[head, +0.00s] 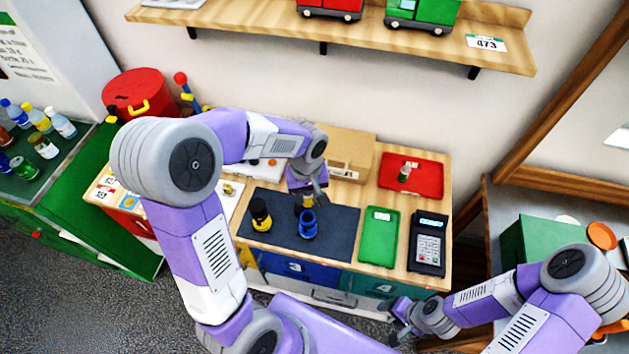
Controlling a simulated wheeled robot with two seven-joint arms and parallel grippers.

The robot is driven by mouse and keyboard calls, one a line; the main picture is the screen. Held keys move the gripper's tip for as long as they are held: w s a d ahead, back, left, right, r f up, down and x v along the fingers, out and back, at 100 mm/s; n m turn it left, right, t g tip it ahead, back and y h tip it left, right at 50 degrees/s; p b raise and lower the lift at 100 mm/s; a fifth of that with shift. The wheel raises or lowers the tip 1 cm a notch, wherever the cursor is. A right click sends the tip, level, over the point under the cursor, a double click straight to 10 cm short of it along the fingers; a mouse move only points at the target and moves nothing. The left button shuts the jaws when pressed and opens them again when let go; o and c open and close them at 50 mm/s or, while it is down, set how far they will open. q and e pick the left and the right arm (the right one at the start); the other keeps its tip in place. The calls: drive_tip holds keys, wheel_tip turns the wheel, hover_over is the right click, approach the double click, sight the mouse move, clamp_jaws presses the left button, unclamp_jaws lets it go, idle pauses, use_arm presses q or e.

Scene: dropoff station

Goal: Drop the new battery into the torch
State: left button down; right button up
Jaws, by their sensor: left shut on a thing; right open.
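A blue cylinder (307,226), open at the top and apparently the torch body, stands upright on the dark mat (340,222). My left gripper (307,194) is over it, pointing down, shut on a small gold and dark piece (306,203) that looks like the battery. The piece is at or just above the blue rim; whether it is inside cannot be told. A black and yellow piece (260,214) stands on the mat to the left. A small green and pale cylinder (404,173) is on the red tray (427,180). My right gripper (401,320) is open and empty, off the table's front edge.
A green tray (379,237) and a black card terminal (429,243) are to the right of the mat. A cardboard box (350,153) stands behind it. A wall shelf (350,35) hangs above. The mat's right part is clear.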

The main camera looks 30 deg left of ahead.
sight(307, 211)
use_arm(q)
drive_tip(key=shift+s+f+b, duration=0.35)
drive_tip(key=shift+f+b, duration=0.05)
drive_tip(key=shift+f, duration=0.4)
drive_tip(key=shift+w+f+b, duration=0.1)
drive_tip(key=shift+f+b, duration=1.8)
drive_tip(key=shift+f, duration=0.2)
drive_tip(key=shift+r, duration=0.1)
drive_tip(key=shift+f+b, duration=1)
drive_tip(key=shift+b, duration=0.05)
idle(0.5)
drive_tip(key=shift+s+d+f, duration=0.1)
drive_tip(key=shift+s+f, duration=0.1)
drive_tip(key=shift+s, duration=0.05)
